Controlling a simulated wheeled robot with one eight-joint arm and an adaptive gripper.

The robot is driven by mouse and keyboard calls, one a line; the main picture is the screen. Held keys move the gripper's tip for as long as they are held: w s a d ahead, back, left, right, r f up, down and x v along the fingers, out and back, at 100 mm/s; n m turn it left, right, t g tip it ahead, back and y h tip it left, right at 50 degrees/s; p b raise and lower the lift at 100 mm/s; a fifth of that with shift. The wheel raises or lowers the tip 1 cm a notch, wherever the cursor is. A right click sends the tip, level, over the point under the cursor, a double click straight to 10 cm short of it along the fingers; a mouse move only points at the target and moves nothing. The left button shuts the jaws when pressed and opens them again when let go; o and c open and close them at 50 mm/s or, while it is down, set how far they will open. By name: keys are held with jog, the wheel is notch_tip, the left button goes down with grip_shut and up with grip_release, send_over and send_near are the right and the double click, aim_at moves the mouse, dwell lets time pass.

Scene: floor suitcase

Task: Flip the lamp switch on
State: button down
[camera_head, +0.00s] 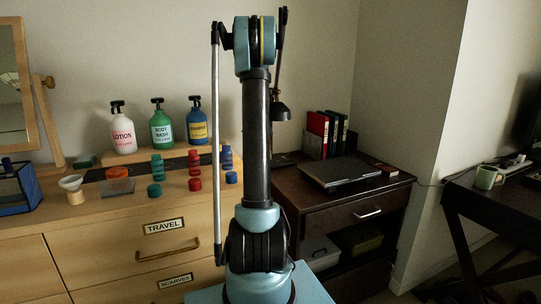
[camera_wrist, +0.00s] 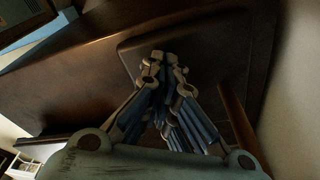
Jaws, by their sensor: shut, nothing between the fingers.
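A dark shape like a lamp head (camera_head: 280,111) shows just right of my arm column in the head view, above the nightstand. A dark flat piece (camera_head: 286,158), possibly the lamp's base, lies below it, partly hidden by my arm. I cannot make out the switch. My gripper (camera_wrist: 166,68) is shut and empty in the wrist view. Its fingertips are in front of a dark flat plate with rounded corners (camera_wrist: 215,45); I cannot tell whether they touch it or whether it is the lamp base. My gripper is not distinguishable in the head view.
The dark wooden nightstand (camera_head: 318,197) carries a black laptop-like slab (camera_head: 341,172) and red and black binders (camera_head: 318,128). A dark desk (camera_head: 500,207) with a green mug (camera_head: 487,178) is at right.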

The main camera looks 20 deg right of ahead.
jog(key=shift+r, duration=3.3)
